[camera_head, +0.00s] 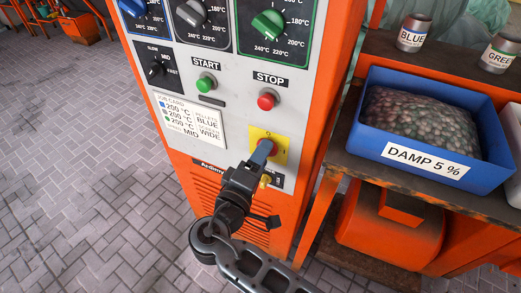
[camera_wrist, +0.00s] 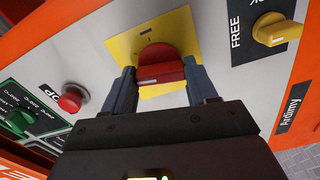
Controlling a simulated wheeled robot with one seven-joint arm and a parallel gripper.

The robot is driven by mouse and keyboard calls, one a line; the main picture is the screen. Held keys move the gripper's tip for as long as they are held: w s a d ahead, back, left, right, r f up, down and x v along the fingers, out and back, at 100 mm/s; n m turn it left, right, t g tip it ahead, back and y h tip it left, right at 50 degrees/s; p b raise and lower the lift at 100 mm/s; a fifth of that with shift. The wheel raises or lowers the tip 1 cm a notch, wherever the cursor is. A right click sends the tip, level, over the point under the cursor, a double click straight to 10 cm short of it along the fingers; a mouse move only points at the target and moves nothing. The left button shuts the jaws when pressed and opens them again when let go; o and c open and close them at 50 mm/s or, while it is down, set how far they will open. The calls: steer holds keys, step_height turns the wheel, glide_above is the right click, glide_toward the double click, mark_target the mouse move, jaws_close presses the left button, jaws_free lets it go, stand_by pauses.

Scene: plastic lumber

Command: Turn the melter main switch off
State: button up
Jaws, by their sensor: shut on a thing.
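The melter main switch is a red rotary knob (camera_wrist: 162,64) on a yellow square plate (camera_wrist: 180,27), low on the melter's grey panel. In the head view the yellow plate (camera_head: 258,132) shows below the STOP button, and only a little of the red knob shows past my gripper. My gripper (camera_head: 264,151) reaches the knob from the front. In the wrist view one finger of my gripper (camera_wrist: 161,72) is on each side of the red knob, shut on it. A pale line shows on the knob's near face. The mark it points to is unclear.
A red STOP button (camera_head: 267,99) and green START button (camera_head: 205,82) sit above. A yellow selector knob (camera_wrist: 278,30) marked FREE is close beside the switch. An orange shelf with a blue DAMP 5 % bin (camera_head: 360,150) stands right. Paved floor is clear at left.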

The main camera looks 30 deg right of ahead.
steer(key=shift+n+p, duration=0.75)
steer(key=shift+n, duration=0.25)
steer(key=o, duration=1.1)
steer(key=shift+c, duration=0.2)
steer(key=shift+a, duration=0.15)
steer(key=v, duration=0.7)
steer(key=shift+s+a+b, duration=0.25)
steer(key=shift+b, duration=0.2)
